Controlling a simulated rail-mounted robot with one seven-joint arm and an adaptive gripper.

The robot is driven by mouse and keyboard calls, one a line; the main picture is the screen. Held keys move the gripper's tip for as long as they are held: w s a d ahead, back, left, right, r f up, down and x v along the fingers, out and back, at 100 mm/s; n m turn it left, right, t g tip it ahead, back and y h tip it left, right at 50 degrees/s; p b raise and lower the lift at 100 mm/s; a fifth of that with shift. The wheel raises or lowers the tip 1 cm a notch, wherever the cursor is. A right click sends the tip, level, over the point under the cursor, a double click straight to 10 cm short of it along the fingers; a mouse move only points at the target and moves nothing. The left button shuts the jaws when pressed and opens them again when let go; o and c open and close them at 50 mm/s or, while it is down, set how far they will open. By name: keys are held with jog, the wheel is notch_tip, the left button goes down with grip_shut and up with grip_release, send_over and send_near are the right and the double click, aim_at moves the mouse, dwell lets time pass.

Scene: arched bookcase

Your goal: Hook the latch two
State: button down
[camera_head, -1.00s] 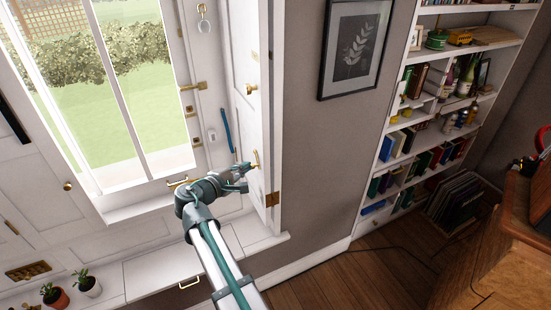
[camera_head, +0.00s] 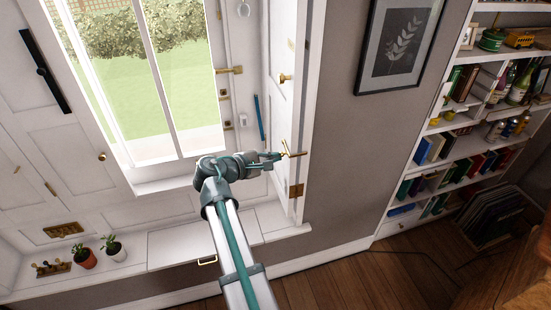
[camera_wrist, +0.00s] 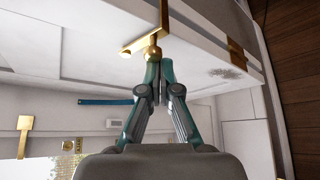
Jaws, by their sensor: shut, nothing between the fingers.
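A brass latch (camera_head: 292,153) sits on the edge of the white shutter panel (camera_head: 289,120), beside the window. In the wrist view the latch (camera_wrist: 146,40) shows as a long brass bar with a rounded brass end pointing at my fingers. My gripper (camera_head: 277,156) is at the latch. In the wrist view my gripper (camera_wrist: 160,74) has its fingers together, with the tips at or touching the rounded end. Whether they touch is hard to tell. Another brass latch piece (camera_head: 230,70) is on the window frame, with a brass fitting (camera_head: 228,125) below.
A brass knob (camera_head: 284,78) is higher on the panel and a brass hinge (camera_head: 296,190) is below the latch. A blue stick-like object (camera_head: 259,117) stands against the frame. Potted plants (camera_head: 113,250) sit on the sill at left. A bookcase (camera_head: 445,150) stands at right.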

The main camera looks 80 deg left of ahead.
jog(key=shift+a, duration=0.1)
jog(key=shift+s+a+r, duration=0.1)
jog(key=shift+a, duration=0.65)
jog(key=s+d+r+b, duration=0.1)
jog(key=s+b, duration=0.3)
jog(key=s, duration=0.5)
jog(key=shift+d+r+b, duration=0.15)
jog(key=shift+d+b, duration=0.25)
jog(key=shift+d, duration=0.15)
jog(key=shift+s, duration=0.1)
